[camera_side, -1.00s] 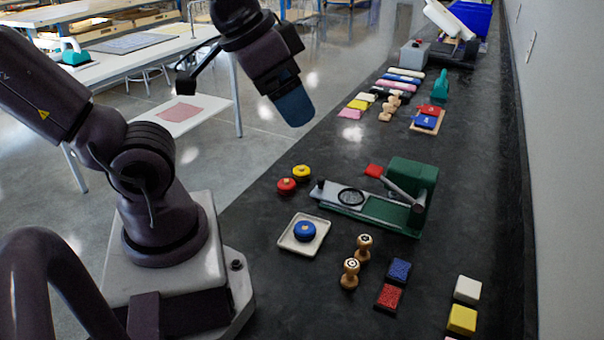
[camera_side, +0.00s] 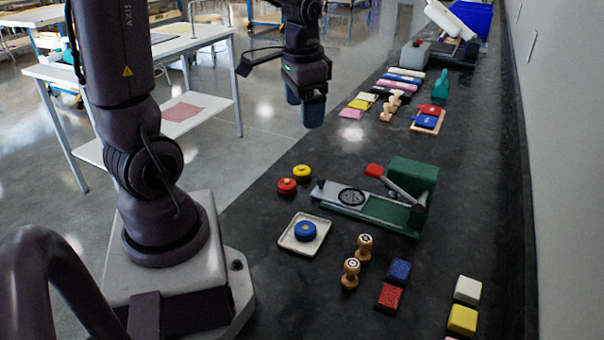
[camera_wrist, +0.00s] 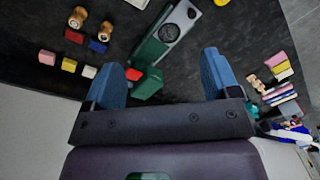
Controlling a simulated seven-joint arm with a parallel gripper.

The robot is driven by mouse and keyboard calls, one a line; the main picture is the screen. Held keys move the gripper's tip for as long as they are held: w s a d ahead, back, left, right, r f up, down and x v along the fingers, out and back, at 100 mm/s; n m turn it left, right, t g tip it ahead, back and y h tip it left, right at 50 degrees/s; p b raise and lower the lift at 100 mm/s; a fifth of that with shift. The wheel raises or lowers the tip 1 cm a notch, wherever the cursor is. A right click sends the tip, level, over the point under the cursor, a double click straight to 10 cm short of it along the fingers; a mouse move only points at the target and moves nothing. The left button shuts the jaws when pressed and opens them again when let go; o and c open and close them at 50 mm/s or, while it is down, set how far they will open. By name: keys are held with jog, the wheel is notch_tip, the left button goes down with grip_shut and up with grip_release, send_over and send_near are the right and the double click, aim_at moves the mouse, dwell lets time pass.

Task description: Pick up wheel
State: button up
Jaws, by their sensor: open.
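Three small round wheel-like discs lie at the near left part of the dark counter in the side view. A red disc (camera_side: 287,186) and a yellow disc (camera_side: 302,172) sit close together on the counter. A blue disc (camera_side: 305,231) with a yellow centre lies in a shallow pale square tray (camera_side: 287,240). I cannot tell which disc the task means. My gripper (camera_side: 304,108) is open and empty, its blue fingers pointing down, high up and beyond the discs. The wrist view shows my gripper (camera_wrist: 164,62) with its fingers wide apart.
A green press (camera_side: 412,178) with a red-knobbed lever stands right of the discs. Two wooden stamps (camera_side: 351,273), a blue pad (camera_side: 399,270), a red pad (camera_side: 389,297) and coloured blocks (camera_side: 462,319) lie nearer. A wall (camera_side: 565,150) bounds the counter at right.

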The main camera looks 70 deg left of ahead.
jog(key=w+a+f+m+g, duration=0.1)
jog(key=a+f+m, duration=0.2)
jog(key=a+f, duration=0.3)
jog(key=m, duration=1.8)
send_over(302, 167)
jog(key=shift+h, duration=0.4)
jog(key=f, duration=1.4)
jog(key=shift+s+a+f, duration=0.15)
jog(key=shift+a+f, duration=0.1)
jog(key=shift+a, duration=0.1)
jog(key=shift+d+f, duration=0.2)
jog(key=shift+f, duration=1.2)
jog(key=shift+d+f, duration=0.15)
jog(key=shift+f, duration=1.2)
jog(key=c, duration=1)
